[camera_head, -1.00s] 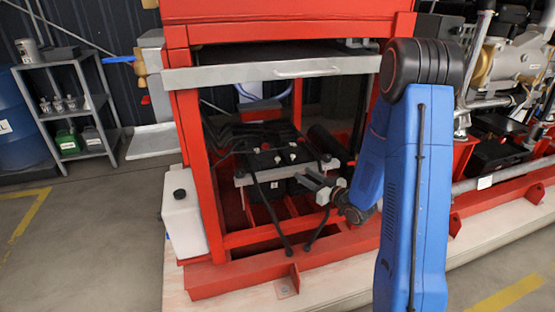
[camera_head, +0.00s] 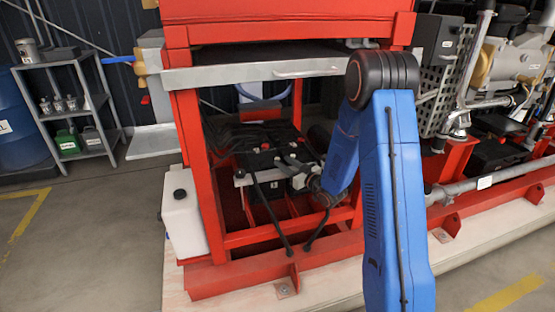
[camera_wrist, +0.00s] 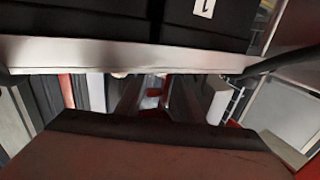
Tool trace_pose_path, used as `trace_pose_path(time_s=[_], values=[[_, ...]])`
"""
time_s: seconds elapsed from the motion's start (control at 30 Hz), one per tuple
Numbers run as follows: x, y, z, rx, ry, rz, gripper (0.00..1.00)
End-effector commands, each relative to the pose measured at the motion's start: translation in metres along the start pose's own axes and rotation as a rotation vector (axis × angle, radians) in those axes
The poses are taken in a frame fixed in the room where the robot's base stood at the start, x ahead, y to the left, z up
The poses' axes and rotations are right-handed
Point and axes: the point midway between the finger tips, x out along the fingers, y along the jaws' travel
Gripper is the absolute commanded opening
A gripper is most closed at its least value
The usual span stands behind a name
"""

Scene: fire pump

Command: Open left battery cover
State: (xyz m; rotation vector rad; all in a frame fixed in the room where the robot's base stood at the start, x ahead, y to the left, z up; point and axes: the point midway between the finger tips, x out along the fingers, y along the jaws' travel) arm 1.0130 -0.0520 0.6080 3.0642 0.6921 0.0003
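A black battery box (camera_head: 262,158) with dark cables and red caps on top sits inside the red frame in the head view. A pale metal strip (camera_head: 243,181) runs along its front edge. In the wrist view this strip (camera_wrist: 120,55) crosses the upper part, close to the camera, below a black battery face (camera_wrist: 100,18) with a white label marked 1. I cannot tell which part is the left cover. My gripper (camera_head: 297,176) is at the front right of the battery, near the strip; contact is unclear. Its fingertips are too small and partly hidden to read.
A red lower rail (camera_head: 285,232) and uprights bound the opening. Two black cables (camera_head: 265,212) hang down in front. A white jug (camera_head: 184,215) stands at the left. A dark red beam (camera_wrist: 150,150) lies low in the wrist view.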

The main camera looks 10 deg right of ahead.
Motion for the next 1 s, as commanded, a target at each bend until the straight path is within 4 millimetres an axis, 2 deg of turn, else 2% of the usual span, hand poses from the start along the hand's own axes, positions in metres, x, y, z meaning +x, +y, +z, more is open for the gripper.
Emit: trace_pose_path(time_s=[0.1,0.3,0.47,0.73,0.77,0.8,0.9,1.0], values=[[0.020,-0.001,0.000,-0.001,0.000,-0.002,0.35],[0.042,0.000,0.000,0.000,0.000,-0.001,0.35],[0.050,0.000,0.000,0.000,0.000,0.000,0.35],[0.051,0.000,0.000,0.001,0.000,0.000,0.35],[0.051,0.000,0.000,0.001,0.000,0.000,0.30],[0.051,0.000,0.000,0.000,0.000,0.000,0.20],[0.051,0.000,0.000,0.000,0.000,0.000,0.00],[0.050,0.000,0.000,0.000,0.000,0.000,0.00]])
